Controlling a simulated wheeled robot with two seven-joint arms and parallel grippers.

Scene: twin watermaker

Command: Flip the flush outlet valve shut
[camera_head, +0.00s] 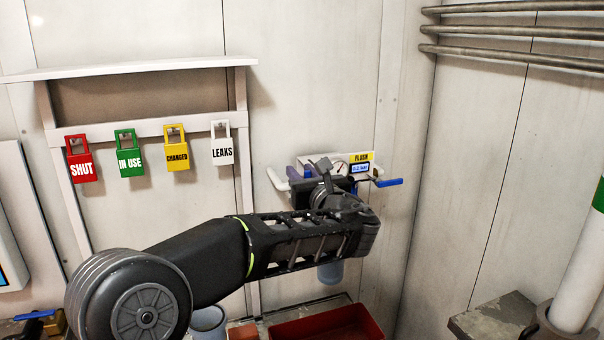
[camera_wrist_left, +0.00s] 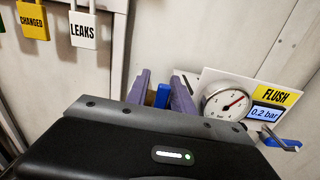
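The flush panel (camera_head: 279,181) is on the back wall, with a round gauge (camera_wrist_left: 226,103), a yellow FLUSH label (camera_head: 361,156) and a display reading 0.2 bar (camera_wrist_left: 265,113). One blue valve handle (camera_head: 388,182) sticks out to the right of the panel; it also shows in the left wrist view (camera_wrist_left: 284,145). Another blue handle (camera_wrist_left: 162,96) is left of the gauge, between the purple fingers of my left gripper (camera_wrist_left: 162,92). The fingers are close on both sides of it; whether they grip it is unclear. My left gripper (camera_head: 299,173) partly covers the panel in the head view. My right gripper is not in view.
Padlock tags hang left of the panel: red SHUT (camera_head: 82,168), green IN USE (camera_head: 129,160), yellow CHANGED (camera_head: 177,155) and white LEAKS (camera_head: 221,151). A red tray (camera_head: 337,322) lies below my arm. Pipes (camera_head: 520,30) run along the right wall.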

